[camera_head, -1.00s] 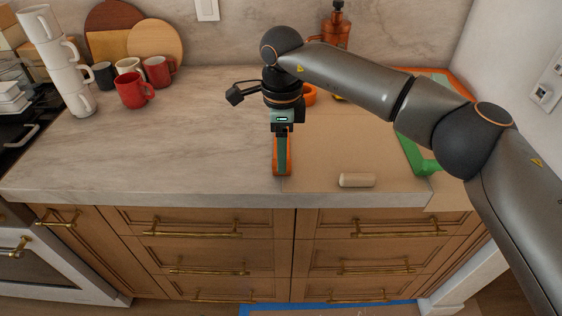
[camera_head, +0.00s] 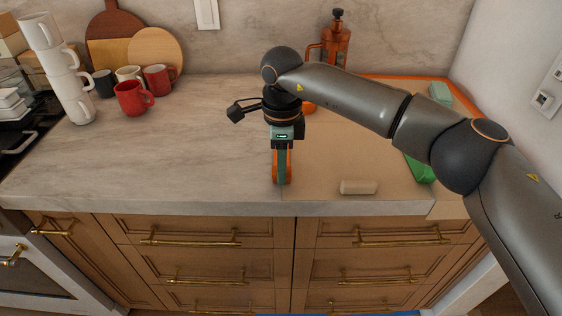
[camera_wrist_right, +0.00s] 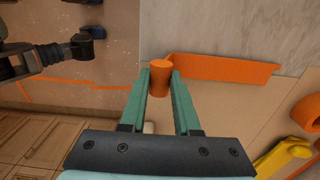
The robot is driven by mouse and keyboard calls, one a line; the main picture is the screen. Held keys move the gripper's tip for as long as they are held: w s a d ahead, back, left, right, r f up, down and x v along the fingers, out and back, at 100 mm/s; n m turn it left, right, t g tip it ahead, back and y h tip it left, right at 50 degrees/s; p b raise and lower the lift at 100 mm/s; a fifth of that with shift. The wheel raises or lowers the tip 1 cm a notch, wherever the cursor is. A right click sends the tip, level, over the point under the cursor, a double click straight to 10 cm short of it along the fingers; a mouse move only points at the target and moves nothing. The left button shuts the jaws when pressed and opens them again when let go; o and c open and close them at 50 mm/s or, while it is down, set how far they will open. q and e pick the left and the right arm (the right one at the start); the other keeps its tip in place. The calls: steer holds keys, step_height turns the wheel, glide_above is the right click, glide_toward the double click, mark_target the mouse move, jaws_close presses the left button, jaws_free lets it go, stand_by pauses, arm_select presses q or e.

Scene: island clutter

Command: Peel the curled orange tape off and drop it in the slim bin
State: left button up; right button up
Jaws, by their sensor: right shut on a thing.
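My right gripper (camera_head: 282,182) points down at the counter near its front edge. In the right wrist view its green fingers (camera_wrist_right: 160,92) are shut on an orange curled tape end (camera_wrist_right: 160,76), a short roll standing between the tips. A flat orange strip of tape (camera_wrist_right: 225,68) runs from beside it along the line where tan sheet meets pale stone. My left gripper is in neither current view. I see no slim bin in these frames.
A beige cylinder (camera_head: 358,187) lies near the front edge, right of the gripper. An orange tape roll (camera_wrist_right: 306,114) and a yellow tool (camera_wrist_right: 284,155) lie further back. Red mugs (camera_head: 132,98) and stacked white mugs (camera_head: 65,75) stand left. A copper press (camera_head: 334,42) stands behind my arm.

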steer(key=shift+r, duration=0.15)
jaws_close()
steer(key=shift+r+p, duration=1.5)
steer(key=shift+r, duration=0.4)
steer(key=shift+s+f, duration=0.1)
